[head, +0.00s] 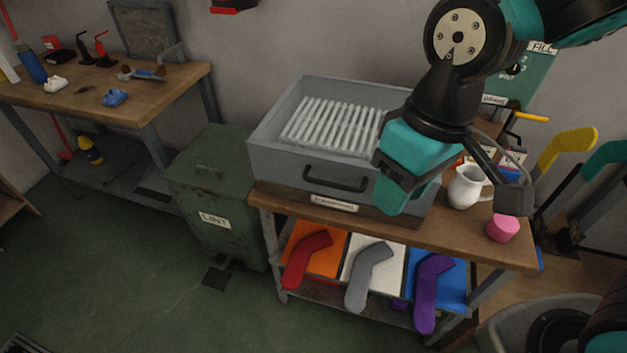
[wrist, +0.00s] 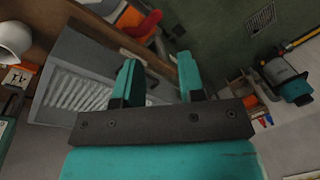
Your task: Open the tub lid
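No object is labelled as a tub. A dark green bin (head: 230,240) labelled LINT has a closed flat lid (head: 208,168) and a floor pedal. A round grey vessel (head: 497,325) is cut off at the lower right; its top is partly hidden by my body. A grey open-topped box (head: 262,155) with pale slats and a black front handle (head: 335,182) stands on the bench; it also shows in the wrist view (wrist: 62,62). My gripper (head: 390,195) is in front of the box's right end. In the wrist view its two teal fingers (wrist: 160,85) are apart, with nothing visibly held.
Red (head: 305,260), grey (head: 368,275) and purple (head: 428,290) sock shapes lie on trays below. A wooden bench (head: 140,105) is at left.

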